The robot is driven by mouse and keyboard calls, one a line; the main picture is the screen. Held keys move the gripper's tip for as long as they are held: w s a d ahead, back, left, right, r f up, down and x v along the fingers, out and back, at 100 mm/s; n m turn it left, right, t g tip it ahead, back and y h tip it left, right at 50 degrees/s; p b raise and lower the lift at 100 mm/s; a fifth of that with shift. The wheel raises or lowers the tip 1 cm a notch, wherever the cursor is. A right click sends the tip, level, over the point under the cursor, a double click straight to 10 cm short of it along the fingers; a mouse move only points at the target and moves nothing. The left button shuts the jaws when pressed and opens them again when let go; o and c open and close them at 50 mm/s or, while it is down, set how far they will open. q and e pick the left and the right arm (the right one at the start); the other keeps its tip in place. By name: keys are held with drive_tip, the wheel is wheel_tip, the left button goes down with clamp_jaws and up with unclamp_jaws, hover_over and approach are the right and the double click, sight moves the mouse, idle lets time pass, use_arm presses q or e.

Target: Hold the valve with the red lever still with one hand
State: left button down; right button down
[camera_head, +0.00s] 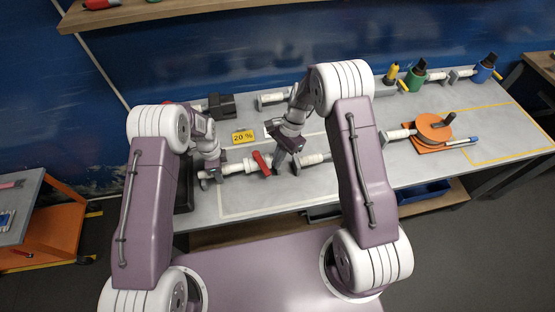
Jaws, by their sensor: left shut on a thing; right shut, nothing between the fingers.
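The valve with the red lever lies on the grey table, with its white body (236,167) running left to right. Its red lever (262,162) sticks up at the right end of the body. My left gripper (211,177) is low at the left end of the valve and shut on it; my arm partly hides the grip. My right gripper (283,158) is shut and empty, just right of the red lever. I cannot tell whether it touches the lever.
White fittings (312,160) lie to the right and another (271,99) at the back. An orange disc device (433,130) sits on the right. The table front is clear.

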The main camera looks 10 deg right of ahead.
drive_tip(key=shift+s, duration=0.1)
drive_tip(key=shift+s+a+m+t+y, duration=0.15)
drive_tip(key=shift+s+a+m+t, duration=0.25)
drive_tip(key=shift+s+a+m, duration=0.55)
drive_tip(key=shift+s+a+m+t+y, duration=0.2)
drive_tip(key=shift+a+m+t, duration=0.25)
drive_tip(key=shift+m, duration=0.9)
drive_tip(key=shift+s+a, duration=0.1)
drive_tip(key=shift+w, duration=0.7)
approach(269, 171)
drive_tip(key=d, duration=0.1)
drive_tip(key=d+r, duration=0.1)
drive_tip(key=d, duration=0.1)
drive_tip(key=w+d, duration=0.1)
drive_tip(key=d, duration=0.1)
drive_tip(key=shift+d+r, duration=0.15)
drive_tip(key=shift+r, duration=0.15)
